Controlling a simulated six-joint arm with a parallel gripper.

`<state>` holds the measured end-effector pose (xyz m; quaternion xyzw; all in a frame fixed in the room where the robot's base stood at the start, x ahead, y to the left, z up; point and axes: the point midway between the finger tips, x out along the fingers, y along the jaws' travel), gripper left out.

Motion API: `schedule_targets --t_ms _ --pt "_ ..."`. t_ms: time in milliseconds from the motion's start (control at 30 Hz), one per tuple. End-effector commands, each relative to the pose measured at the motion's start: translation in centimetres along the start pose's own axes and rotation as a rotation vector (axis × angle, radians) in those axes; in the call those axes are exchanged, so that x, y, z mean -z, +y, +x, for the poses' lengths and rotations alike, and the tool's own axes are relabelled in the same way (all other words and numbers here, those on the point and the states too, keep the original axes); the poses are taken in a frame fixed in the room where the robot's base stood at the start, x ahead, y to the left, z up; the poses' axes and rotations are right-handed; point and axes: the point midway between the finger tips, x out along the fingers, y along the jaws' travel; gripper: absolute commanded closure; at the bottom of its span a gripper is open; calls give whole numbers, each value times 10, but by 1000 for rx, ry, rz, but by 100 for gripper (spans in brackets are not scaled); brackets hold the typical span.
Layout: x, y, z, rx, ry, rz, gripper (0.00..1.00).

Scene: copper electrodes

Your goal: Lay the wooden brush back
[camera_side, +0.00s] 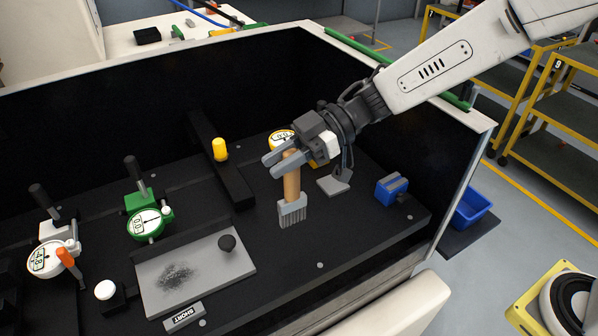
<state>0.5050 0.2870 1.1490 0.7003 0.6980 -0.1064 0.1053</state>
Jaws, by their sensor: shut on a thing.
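The wooden brush (291,185) has a tan wooden handle and a grey bristle head at its lower end. It hangs upright with the bristles down. My gripper (277,162) is shut on the top of the handle. The bristle tips are at or just above the black work surface (345,225); I cannot tell if they touch it. A small grey plate (333,186) lies on the surface just right of the brush, below my gripper.
Dial gauges (147,223) stand left. A yellow-capped post (220,150) rises from a black bar. A blue block (391,187) sits right. Dark walls enclose the bench.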

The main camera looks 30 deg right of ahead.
Motion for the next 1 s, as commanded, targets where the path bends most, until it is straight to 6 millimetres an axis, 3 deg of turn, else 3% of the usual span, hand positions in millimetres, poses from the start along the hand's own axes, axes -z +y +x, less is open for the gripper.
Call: schedule_targets --t_ms 500,1000 --pt "-40 36 34 0 1 2 100" --pt "-49 44 42 0 1 1 100"
